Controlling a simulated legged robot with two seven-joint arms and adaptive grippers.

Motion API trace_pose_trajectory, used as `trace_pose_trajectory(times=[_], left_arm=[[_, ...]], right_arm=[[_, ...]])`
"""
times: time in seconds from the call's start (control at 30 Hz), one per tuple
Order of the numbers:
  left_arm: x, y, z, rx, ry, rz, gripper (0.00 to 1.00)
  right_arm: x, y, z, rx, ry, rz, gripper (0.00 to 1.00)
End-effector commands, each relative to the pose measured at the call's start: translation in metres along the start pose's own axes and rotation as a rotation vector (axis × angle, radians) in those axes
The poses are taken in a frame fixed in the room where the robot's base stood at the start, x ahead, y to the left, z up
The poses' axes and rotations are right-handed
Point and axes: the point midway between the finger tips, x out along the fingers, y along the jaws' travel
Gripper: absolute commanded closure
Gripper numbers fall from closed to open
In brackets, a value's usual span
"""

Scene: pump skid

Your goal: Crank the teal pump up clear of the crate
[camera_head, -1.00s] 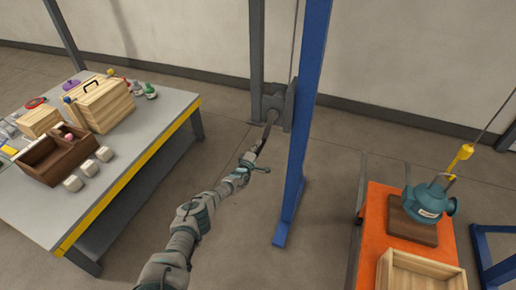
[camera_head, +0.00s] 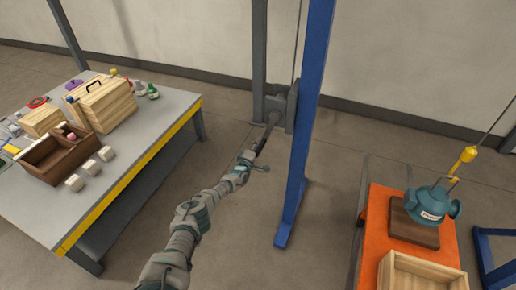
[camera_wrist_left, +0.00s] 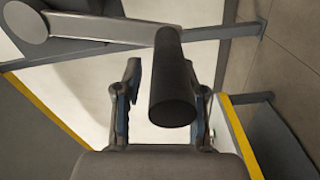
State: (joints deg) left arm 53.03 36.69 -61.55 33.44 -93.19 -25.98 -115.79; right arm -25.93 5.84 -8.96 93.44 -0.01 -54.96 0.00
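The teal pump (camera_head: 432,204) hangs below a yellow hook (camera_head: 468,154) on a cable, over a brown wooden board (camera_head: 412,229). I cannot tell whether its underside touches the board. A pale open wooden crate (camera_head: 388,276) stands just in front. The winch (camera_head: 279,106) sits by the blue post. Its dark crank handle (camera_wrist_left: 172,90) lies between the fingers of my left gripper (camera_wrist_left: 165,95). A gap shows between the left finger and the handle; the right finger is close beside it, contact unclear. The left gripper also shows in the head view (camera_head: 248,165). My right gripper is out of view.
The blue post (camera_head: 305,130) stands right beside my left arm. A grey table (camera_head: 130,165) with a yellow edge, carrying boxes and bottles, is at left. The board and crate rest on an orange surface (camera_head: 382,215).

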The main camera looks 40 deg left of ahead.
Motion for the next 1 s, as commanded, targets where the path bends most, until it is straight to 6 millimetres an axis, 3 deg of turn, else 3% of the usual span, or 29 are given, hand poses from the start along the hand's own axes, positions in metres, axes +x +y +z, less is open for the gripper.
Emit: trace_pose_trajectory(times=[0.5,0.73,1.0], left_arm=[[-0.01,-0.008,0.008,-0.004,-0.011,-0.012,0.46],[-0.037,-0.006,0.005,-0.001,-0.013,-0.009,0.46],[-0.085,-0.007,0.002,-0.001,-0.011,-0.009,0.46]], right_arm=[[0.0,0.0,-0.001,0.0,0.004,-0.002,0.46],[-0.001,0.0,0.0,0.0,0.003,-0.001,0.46],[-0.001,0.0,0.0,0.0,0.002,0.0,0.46]])
